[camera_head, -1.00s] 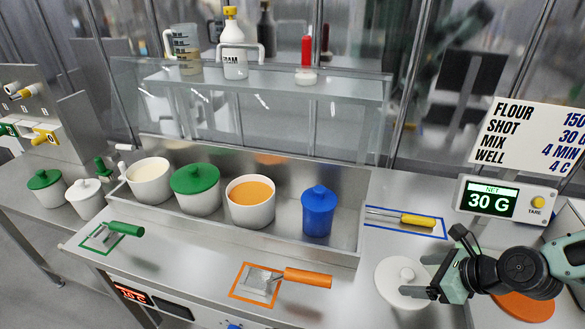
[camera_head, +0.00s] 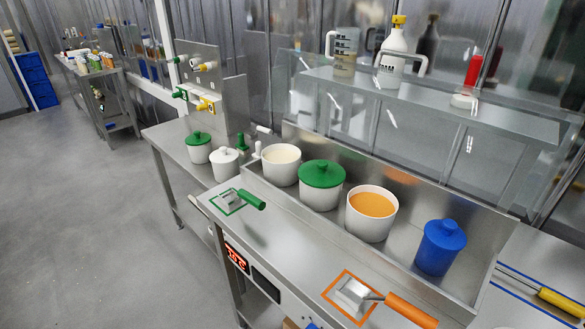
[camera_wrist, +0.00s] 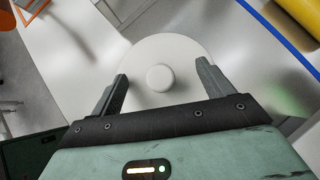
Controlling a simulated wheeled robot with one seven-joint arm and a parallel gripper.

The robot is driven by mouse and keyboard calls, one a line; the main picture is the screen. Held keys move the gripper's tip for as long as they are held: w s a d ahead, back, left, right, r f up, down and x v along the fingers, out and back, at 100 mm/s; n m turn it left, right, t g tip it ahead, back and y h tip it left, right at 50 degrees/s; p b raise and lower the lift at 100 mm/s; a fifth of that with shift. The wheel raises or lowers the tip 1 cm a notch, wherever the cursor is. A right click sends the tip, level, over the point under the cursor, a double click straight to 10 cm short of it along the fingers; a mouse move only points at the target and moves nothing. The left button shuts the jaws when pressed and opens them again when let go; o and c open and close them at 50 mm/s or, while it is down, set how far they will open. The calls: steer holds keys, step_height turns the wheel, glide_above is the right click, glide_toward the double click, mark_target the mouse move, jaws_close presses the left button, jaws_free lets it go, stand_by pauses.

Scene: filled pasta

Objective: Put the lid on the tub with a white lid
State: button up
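A loose white lid (camera_wrist: 165,46) with a round knob (camera_wrist: 160,78) shows in the wrist view. My gripper (camera_wrist: 162,72) is open, one finger on each side of the knob with clear gaps; neither touches it. My gripper and this lid are outside the head view. In the head view, an open white tub with cream-coloured filling (camera_head: 281,172) and an open white tub with orange filling (camera_head: 368,222) stand in the metal trough. A small white tub with a white lid (camera_head: 225,166) stands on the left counter.
A green-lidded tub (camera_head: 321,190) stands between the open tubs, and a blue tub (camera_head: 439,248) at the right. Green (camera_head: 250,199) and orange (camera_head: 405,308) handled scrapers lie on the front counter. A glass-fronted shelf (camera_head: 430,92) stands behind. A yellow handle (camera_wrist: 302,20) lies near the lid.

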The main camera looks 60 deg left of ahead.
steer(key=shift+s+d+f, duration=0.15)
steer(key=shift+d+f, duration=0.05)
steer(key=shift+f, duration=0.15)
steer(key=shift+c, duration=0.3)
steer(key=shift+r+p, duration=0.2)
steer(key=shift+p, duration=0.1)
steer(key=c, duration=0.4)
steer(key=shift+r, duration=0.2)
jaws_close()
steer(key=shift+w+a+r+p, duration=0.1)
steer(key=shift+r+p, duration=0.85)
steer(key=shift+r, duration=0.15)
steer(key=shift+w+a+r+p, duration=0.1)
steer(key=shift+r+p, duration=0.8)
steer(key=shift+r, duration=0.2)
steer(key=shift+s, duration=0.1)
